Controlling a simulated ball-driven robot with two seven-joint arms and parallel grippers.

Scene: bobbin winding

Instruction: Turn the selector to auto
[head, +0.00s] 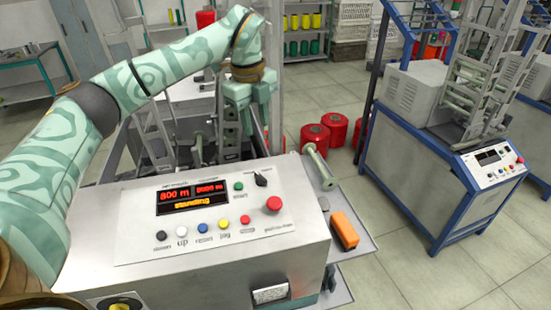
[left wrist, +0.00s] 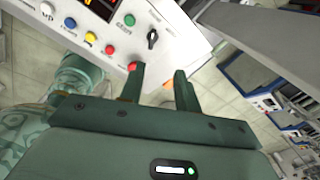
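The selector is a black knob (head: 261,179) at the upper right of the machine's control panel, to the right of the display. It also shows in the left wrist view as a black knob (left wrist: 152,38) just beyond my fingers. My left gripper (head: 247,123) is above and behind the panel's far edge in the head view, with its fingers apart and nothing between them. In the left wrist view the gripper (left wrist: 160,80) also stands open, apart from the knob. My right gripper is not seen.
The control panel (head: 140,240) also has a red display (head: 193,196), a green start button (head: 238,186), several coloured buttons and a large red button (head: 273,204). An orange block (head: 344,230) lies on the shelf at right. Red spools (head: 315,138) stand on the floor behind.

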